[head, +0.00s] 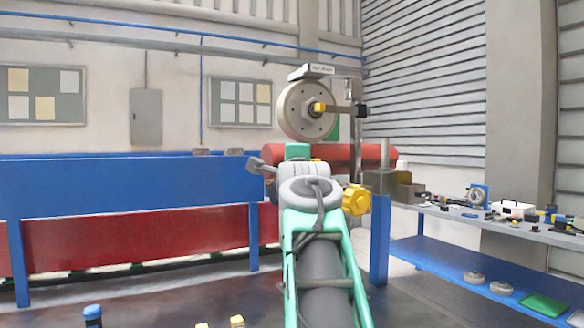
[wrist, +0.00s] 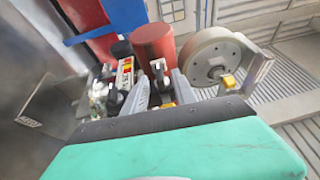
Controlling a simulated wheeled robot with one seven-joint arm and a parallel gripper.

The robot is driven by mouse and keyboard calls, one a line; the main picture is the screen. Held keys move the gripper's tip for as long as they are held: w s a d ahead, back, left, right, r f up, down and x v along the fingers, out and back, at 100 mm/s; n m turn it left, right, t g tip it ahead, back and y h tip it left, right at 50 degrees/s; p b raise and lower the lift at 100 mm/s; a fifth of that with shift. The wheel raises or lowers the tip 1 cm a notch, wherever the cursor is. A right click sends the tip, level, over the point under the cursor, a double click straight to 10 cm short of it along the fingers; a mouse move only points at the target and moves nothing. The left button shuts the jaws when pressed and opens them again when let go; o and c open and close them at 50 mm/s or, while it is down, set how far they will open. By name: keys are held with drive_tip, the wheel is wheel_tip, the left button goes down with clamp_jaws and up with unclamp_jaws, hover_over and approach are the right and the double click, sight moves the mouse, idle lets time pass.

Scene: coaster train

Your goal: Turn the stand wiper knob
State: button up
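A yellow lobed knob (head: 356,200) shows in the head view, just right of my arm's wrist. I see no label that confirms it as the stand wiper knob. My gripper (wrist: 160,78) shows in the wrist view with its two grey fingers apart. A small grey lever-like part (wrist: 158,68) appears between or beyond the fingertips; I cannot tell whether they touch it. In the head view my own mint-green arm hides the fingers. The yellow lobed knob is not clearly identifiable in the wrist view.
A red cylinder (head: 375,157) lies behind. A blue-legged bench (head: 455,232) holds several small parts at right. A blue and red barrier (head: 140,185) spans the left.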

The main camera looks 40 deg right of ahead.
drive_tip(key=shift+x, duration=1.05)
clamp_jaws()
